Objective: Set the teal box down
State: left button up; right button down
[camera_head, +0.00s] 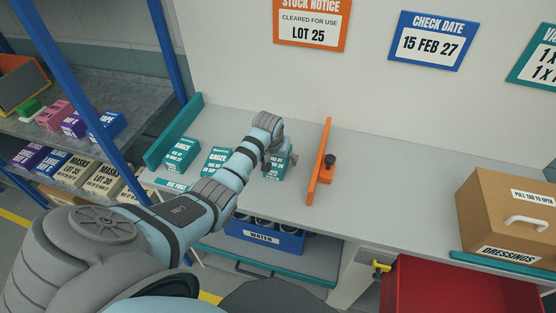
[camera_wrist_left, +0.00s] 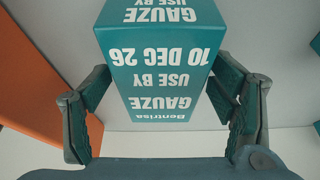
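The teal gauze box (camera_head: 278,168) is at my left gripper (camera_head: 274,158), over the middle of the grey counter (camera_head: 240,207). In the left wrist view the box (camera_wrist_left: 160,75) lies between the two fingers of the left gripper (camera_wrist_left: 160,88), its label upside down. A finger pad meets each side of the box, so the gripper looks shut on it. Whether the underside of the box touches the counter is hidden. My right gripper is in neither view.
Two similar gauze boxes (camera_head: 182,154) (camera_head: 216,161) stand to the left, by a teal divider (camera_head: 173,132). A cardboard dressings box (camera_head: 508,215) is farther right, with clear counter between.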

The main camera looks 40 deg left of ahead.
pick_arm(q)
jog(key=c, duration=1.4)
